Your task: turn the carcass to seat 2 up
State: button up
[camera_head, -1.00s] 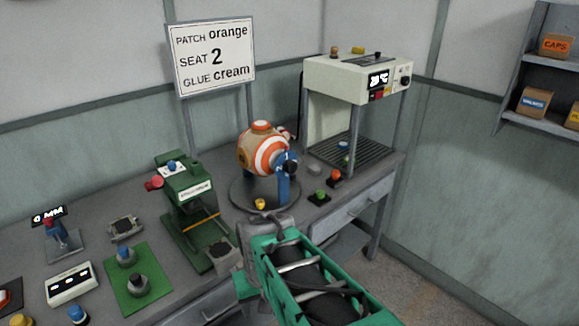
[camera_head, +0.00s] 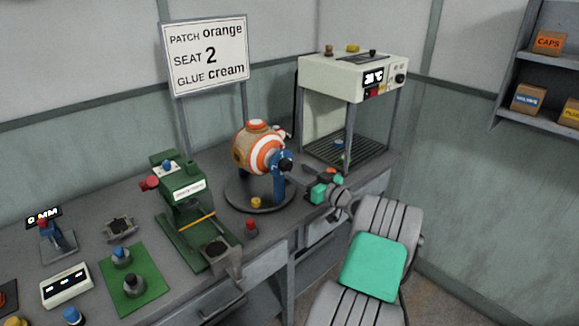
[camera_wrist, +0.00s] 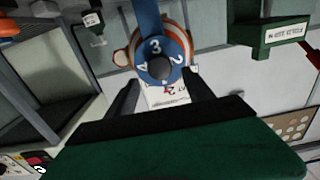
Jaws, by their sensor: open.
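The carcass (camera_head: 257,146) is a ball with orange, white and tan patches, held on a round grey turntable (camera_head: 232,195) by a blue upright (camera_head: 279,185). A dark knob (camera_head: 286,161) sits at the blue upright's top. In the wrist view the knob (camera_wrist: 162,68) is ringed by a blue dial (camera_wrist: 155,33) with the numbers 4, 3 and 2 readable. The carcass (camera_wrist: 131,57) shows partly behind it. My gripper (camera_wrist: 163,90) is open, with its dark fingers on either side below the knob. I cannot tell whether they touch it.
A sign (camera_head: 208,57) reads patch orange, seat 2, glue cream. A green press (camera_head: 185,190) stands left of the turntable, and a pale heated press (camera_head: 335,78) stands to the right. A yellow button (camera_head: 256,202) is on the turntable, and a red button (camera_head: 251,227) is at its front.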

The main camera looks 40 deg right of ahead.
aim_at(289, 166)
jog(key=w+p, duration=0.1)
jog(key=w, duration=0.4)
jog(key=shift+w+a, duration=0.1)
jog(key=shift+w, duration=0.05)
jog(key=shift+c, duration=0.2)
grip_shut()
dwell(0.5)
